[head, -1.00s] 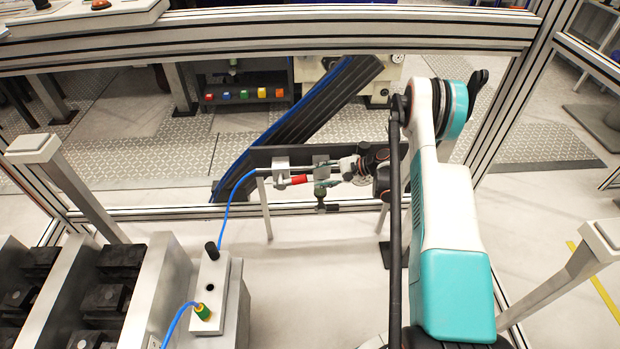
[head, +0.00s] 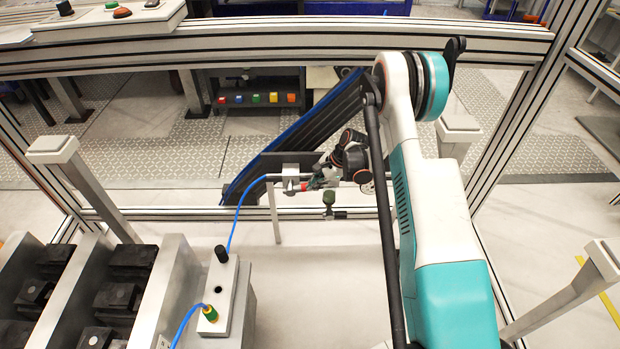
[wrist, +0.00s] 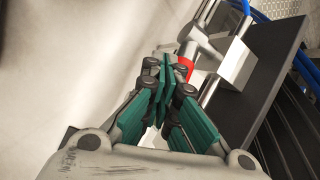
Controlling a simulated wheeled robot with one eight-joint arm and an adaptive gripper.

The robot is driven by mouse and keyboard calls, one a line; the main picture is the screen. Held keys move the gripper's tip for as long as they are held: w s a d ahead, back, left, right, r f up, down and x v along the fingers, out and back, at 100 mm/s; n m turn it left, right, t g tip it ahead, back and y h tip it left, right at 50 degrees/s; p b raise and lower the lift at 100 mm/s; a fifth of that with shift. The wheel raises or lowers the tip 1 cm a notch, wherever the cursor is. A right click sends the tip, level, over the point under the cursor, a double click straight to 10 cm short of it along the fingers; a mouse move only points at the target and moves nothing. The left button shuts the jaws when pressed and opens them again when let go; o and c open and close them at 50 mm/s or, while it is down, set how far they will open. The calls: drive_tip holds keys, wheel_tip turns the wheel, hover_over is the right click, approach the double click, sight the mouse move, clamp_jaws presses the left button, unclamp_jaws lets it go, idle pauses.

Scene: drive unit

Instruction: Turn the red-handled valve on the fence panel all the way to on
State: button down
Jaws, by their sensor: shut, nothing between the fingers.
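The valve's red handle (head: 314,184) shows as a small red patch in the head view, at the pipe fitting on the fence panel. It is largely hidden by my gripper, so its exact angle cannot be told. In the wrist view the red handle (wrist: 183,66) shows just beyond and beside the fingertips, near grey metal fittings. My gripper (head: 322,178) is at the handle, coming from the right. In the wrist view my gripper (wrist: 164,75) has its green-padded fingers brought together with nothing between them. Whether they touch the handle is unclear.
A silver block (head: 290,178) holds the pipe, with a blue hose (head: 240,212) running down to a grey box (head: 222,290). A dark panel (wrist: 262,75) lies right of the handle in the wrist view. A fence rail (head: 200,213) runs below the valve.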

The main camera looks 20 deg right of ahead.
drive_tip(key=a+r+m+g+h+p, duration=0.1)
drive_tip(key=a+r+m+h+p, duration=0.1)
drive_tip(key=a+r+h, duration=0.25)
wheel_tip(320, 180, up, 7)
drive_tip(key=m+h, duration=0.2)
drive_tip(key=h, duration=0.3)
hover_over(299, 188)
drive_tip(key=s+a, duration=0.1)
drive_tip(key=s, duration=0.2)
drive_tip(key=shift+y, duration=0.35)
drive_tip(key=b+x, duration=0.4)
drive_tip(key=x, duration=0.9)
drive_tip(key=shift+f+b, duration=0.35)
drive_tip(key=shift+s, duration=0.1)
drive_tip(key=shift+s+d+f+t+y, duration=0.15)
drive_tip(key=shift+d+f+t+y, duration=0.15)
drive_tip(key=shift+d+f+y, duration=0.3)
drive_tip(key=shift+f, duration=0.45)
drive_tip(key=shift+d+r, duration=0.1)
